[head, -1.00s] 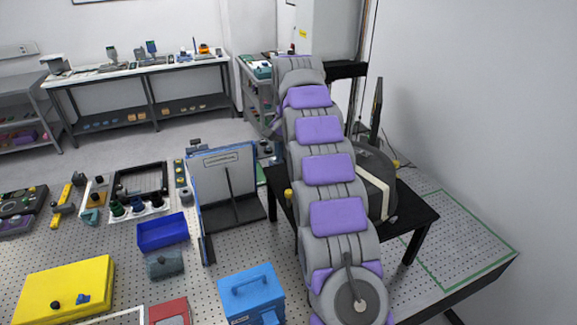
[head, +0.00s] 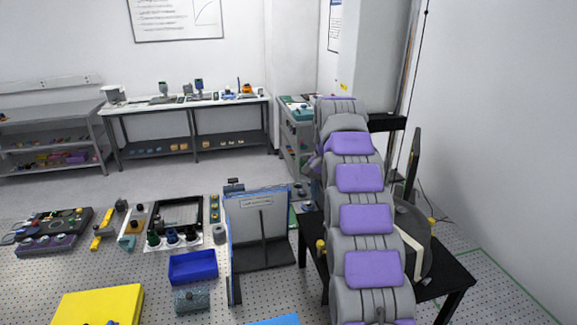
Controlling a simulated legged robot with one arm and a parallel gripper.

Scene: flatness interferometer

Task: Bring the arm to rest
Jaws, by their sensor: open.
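My own arm, grey with purple pads, rises from the bottom right of the head view and stretches away over the black side table. Its far end is by the grey column at the back. My gripper is not visible; the arm's own links or the far end hide it. The black table (head: 455,283) stands beside and under the arm. A dark round instrument (head: 412,232) with a pale strip sits on it, partly hidden by the arm.
A blue-edged upright panel (head: 258,222) stands left of the arm. A blue tray (head: 193,267), a yellow case (head: 98,305) and a grey box (head: 192,300) lie on the perforated table. A long bench (head: 190,110) is at the back. The floor between is clear.

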